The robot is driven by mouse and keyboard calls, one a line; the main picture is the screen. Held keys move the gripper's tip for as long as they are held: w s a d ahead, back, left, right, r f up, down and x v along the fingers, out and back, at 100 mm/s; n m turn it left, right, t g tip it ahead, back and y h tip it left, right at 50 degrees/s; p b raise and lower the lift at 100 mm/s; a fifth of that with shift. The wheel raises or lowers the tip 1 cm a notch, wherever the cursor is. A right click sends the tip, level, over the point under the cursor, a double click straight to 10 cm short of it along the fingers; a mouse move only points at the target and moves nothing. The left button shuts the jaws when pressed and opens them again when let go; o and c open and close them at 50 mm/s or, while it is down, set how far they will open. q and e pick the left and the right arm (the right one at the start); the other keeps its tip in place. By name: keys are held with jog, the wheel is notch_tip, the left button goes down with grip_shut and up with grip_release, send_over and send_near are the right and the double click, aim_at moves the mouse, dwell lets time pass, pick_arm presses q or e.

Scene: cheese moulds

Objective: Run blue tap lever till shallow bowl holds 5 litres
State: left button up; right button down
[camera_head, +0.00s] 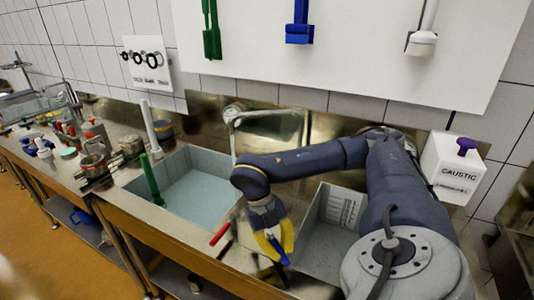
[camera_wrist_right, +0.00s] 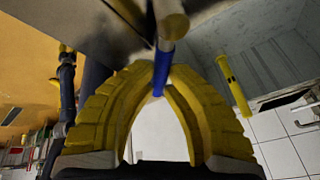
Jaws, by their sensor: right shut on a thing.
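My right gripper (camera_head: 273,243) has yellow fingers and is at the front edge of the sink unit, between the two basins. Its fingers are shut on the blue tap lever (camera_head: 281,252), which also shows between the fingertips in the right wrist view (camera_wrist_right: 158,78). A red lever (camera_head: 219,234) stands just left of it. The left basin (camera_head: 200,195) has a pale blue, water-like surface. The right basin (camera_head: 318,240) is grey and partly hidden by my arm. I cannot tell which basin is the shallow bowl, or read a volume. My left gripper is not in view.
A tap spout (camera_head: 233,125) stands behind the basins. A green upright rod (camera_head: 151,180) stands at the left basin. Pots and tools crowd the counter at left. A white CAUSTIC box (camera_head: 452,168) is at right. A yellow rod (camera_wrist_right: 234,86) shows in the wrist view.

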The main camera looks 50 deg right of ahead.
jog(key=shift+s+d+n, duration=0.15)
jog(key=shift+n, duration=0.15)
dwell(0.4)
jog(key=c, duration=1.4)
grip_release()
jog(key=shift+o, duration=0.2)
jog(key=v, duration=1.2)
